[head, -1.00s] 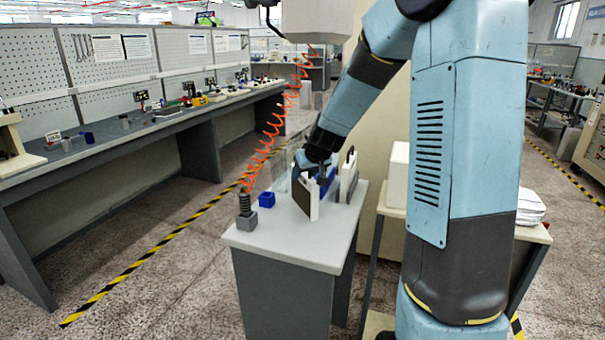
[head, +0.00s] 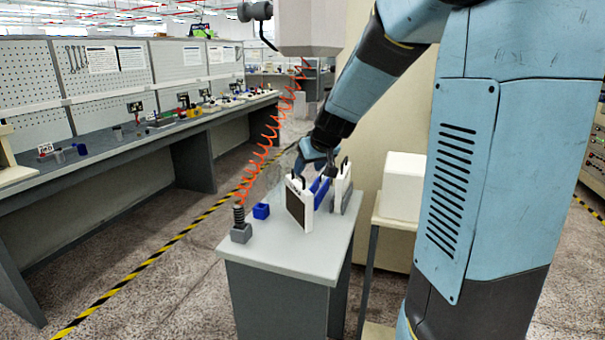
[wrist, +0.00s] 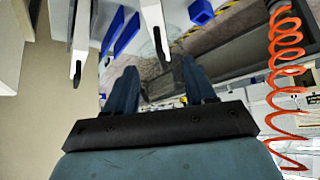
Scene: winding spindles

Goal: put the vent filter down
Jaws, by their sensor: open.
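A white-framed vent filter (head: 299,205) with a dark mesh face and a black top handle stands upright on the small grey-topped table (head: 270,258). A second white panel with a black handle (head: 341,190) stands to its right. Blue upright pieces (head: 320,190) show between them. My gripper (head: 320,163) is open, just above and behind the panels, and nothing shows held in it. In the wrist view its two dark blue fingers (wrist: 160,78) are spread apart. White parts with dark ends (wrist: 80,48) show beyond them; I cannot tell which panel each belongs to.
A blue open box (head: 261,211) and a grey block with a dark post (head: 240,228) stand at the table's left. An orange coiled hose (head: 266,150) hangs close by. A white box (head: 404,186) stands on a stand at right. The table's front is clear.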

